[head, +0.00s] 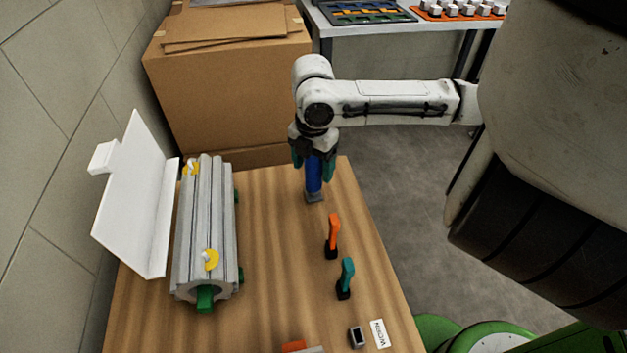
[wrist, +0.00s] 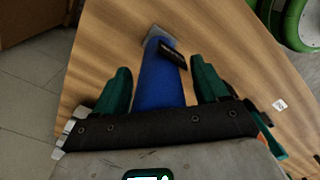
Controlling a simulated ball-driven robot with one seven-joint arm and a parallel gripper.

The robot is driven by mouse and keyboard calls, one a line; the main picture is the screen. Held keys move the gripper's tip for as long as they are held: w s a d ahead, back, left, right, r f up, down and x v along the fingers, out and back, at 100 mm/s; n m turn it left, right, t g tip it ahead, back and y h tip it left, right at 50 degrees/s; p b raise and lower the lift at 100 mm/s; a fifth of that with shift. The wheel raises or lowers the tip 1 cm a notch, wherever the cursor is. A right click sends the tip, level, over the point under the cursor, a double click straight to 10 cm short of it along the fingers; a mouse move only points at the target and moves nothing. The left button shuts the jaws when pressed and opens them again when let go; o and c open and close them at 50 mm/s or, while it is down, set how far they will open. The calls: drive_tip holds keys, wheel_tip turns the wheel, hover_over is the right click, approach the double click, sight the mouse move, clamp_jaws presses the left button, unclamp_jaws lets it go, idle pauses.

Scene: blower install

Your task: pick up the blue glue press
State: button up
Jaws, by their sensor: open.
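The blue glue press (head: 313,178) stands upright on its grey foot near the far edge of the wooden table. In the wrist view the blue glue press (wrist: 158,78) runs between the two green fingers, with a dark label on its side. My gripper (head: 314,170) is directly above and around its upper part. In the wrist view my gripper (wrist: 160,85) is open, with a gap visible between the press and each finger.
An orange-handled tool (head: 333,232) and a teal-handled tool (head: 346,276) stand nearer on the table (head: 280,270). A grey ribbed blower body (head: 206,225) and a white panel (head: 138,205) are at left. A cardboard box (head: 225,95) stands behind the table.

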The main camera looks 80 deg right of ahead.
drive_tip(key=shift+c, duration=0.5)
drive_tip(key=c, duration=1)
drive_tip(key=shift+r, duration=0.1)
drive_tip(key=shift+c, duration=0.2)
